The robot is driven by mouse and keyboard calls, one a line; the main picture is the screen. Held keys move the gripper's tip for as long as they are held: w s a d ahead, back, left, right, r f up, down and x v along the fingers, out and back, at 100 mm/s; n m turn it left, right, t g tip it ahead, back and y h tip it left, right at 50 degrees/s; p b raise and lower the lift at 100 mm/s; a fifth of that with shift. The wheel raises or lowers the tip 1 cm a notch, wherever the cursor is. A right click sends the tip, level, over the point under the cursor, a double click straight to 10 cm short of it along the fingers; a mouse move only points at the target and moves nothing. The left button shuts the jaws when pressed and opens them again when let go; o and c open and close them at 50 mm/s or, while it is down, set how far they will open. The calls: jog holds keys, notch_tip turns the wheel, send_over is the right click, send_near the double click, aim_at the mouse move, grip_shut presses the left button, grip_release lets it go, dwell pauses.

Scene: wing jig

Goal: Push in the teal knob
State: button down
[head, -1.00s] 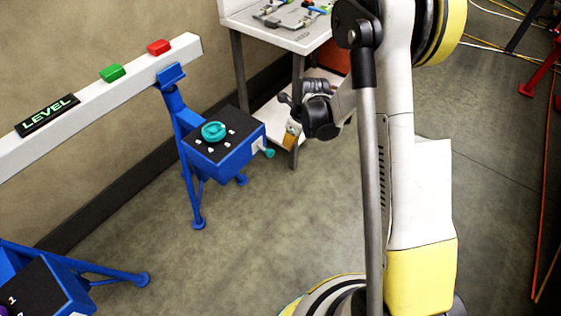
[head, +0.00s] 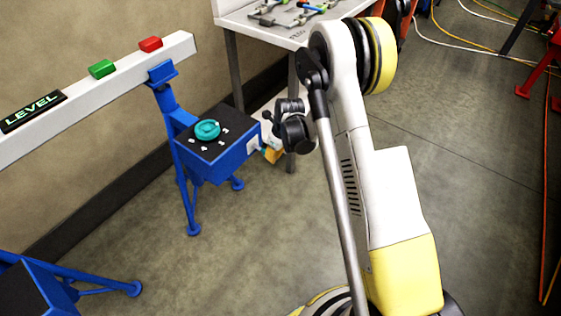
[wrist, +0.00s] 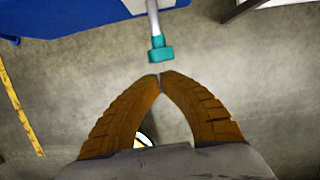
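The teal knob (wrist: 161,53) sits on the end of a pale rod (wrist: 153,18) that sticks out of the blue box (wrist: 75,14) in the wrist view. My gripper (wrist: 160,76) is shut with its orange fingertips together and nothing between them. The tips point at the knob, with what looks like a small gap. In the head view my gripper (head: 272,152) is beside the right face of the blue box (head: 228,160). The side knob cannot be made out there behind it. A round teal dial (head: 207,130) is on the black top of the box.
The box is on a blue stand (head: 190,200) under a white beam (head: 120,88) with a LEVEL display, green block (head: 102,68) and red block (head: 150,44). A workbench (head: 265,30) is behind my arm. Another blue stand (head: 70,285) is lower left. Cables cross the floor at right.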

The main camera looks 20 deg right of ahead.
aim_at(265, 150)
jog(key=shift+w+a, duration=0.15)
jog(key=shift+w, duration=0.1)
jog(key=shift+w+a, duration=0.6)
jog(key=shift+w, duration=0.2)
jog(key=shift+w+a, duration=0.55)
jog(key=shift+w, duration=0.25)
